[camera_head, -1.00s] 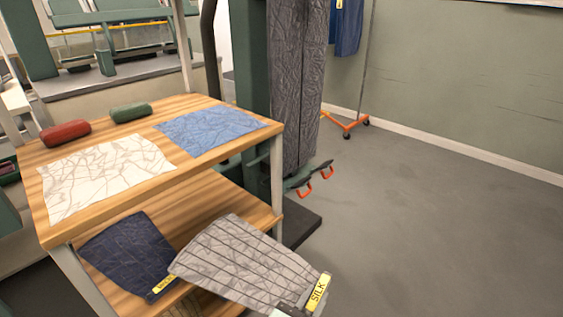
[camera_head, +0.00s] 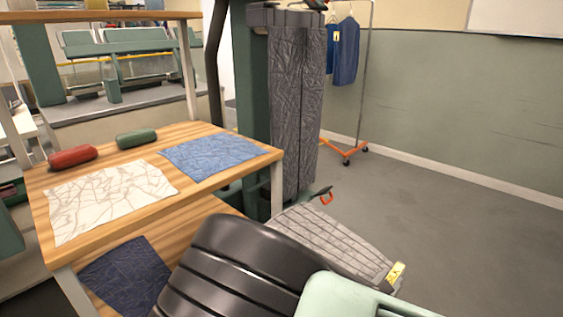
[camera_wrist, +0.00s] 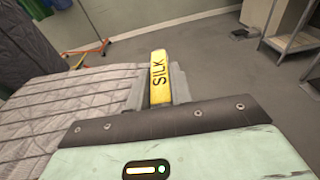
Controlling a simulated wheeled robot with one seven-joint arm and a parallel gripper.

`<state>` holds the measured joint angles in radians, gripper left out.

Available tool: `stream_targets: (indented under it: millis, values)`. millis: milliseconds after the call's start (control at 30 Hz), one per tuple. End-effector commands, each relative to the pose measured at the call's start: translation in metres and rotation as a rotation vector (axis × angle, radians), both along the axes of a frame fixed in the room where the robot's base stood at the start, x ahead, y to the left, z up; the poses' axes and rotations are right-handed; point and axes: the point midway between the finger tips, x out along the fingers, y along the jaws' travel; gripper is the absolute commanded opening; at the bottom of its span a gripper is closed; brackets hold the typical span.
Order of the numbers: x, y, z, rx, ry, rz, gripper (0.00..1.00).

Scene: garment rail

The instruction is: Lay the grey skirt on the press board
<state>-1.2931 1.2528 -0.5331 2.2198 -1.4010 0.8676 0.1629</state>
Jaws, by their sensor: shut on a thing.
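The light grey skirt (camera_head: 330,242), quilted with a line pattern, is held out in the air to the right of the wooden shelf unit. Its yellow tag reads SILK (camera_wrist: 158,75) in the wrist view. My gripper (camera_wrist: 160,98) is shut on the skirt's edge beside the tag, and the cloth (camera_wrist: 65,112) spreads out to the left. I cannot make out a press board for certain in these views.
The wooden shelf unit (camera_head: 190,136) carries a white cloth (camera_head: 110,195), a blue cloth (camera_head: 218,155), a red case (camera_head: 73,155) and a green case (camera_head: 136,138). A navy cloth (camera_head: 125,275) lies on its lower shelf. Dark grey trousers (camera_head: 297,100) hang behind.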

Motion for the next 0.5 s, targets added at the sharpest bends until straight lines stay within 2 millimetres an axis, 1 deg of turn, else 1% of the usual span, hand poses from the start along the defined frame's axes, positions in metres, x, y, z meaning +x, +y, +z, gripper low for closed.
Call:
stream_targets:
  millis: [33, 300, 367, 400, 500]
  values:
    - [0.007, -0.016, 0.007, -0.001, -0.003, -0.025, 0.00]
    - [0.037, -0.077, 0.030, 0.001, -0.003, -0.115, 0.00]
    - [0.042, -0.089, 0.034, 0.001, -0.002, -0.132, 0.00]
    - [0.043, -0.092, 0.034, 0.001, 0.002, -0.135, 0.00]
    - [0.041, -0.092, 0.030, -0.003, 0.011, -0.138, 0.00]
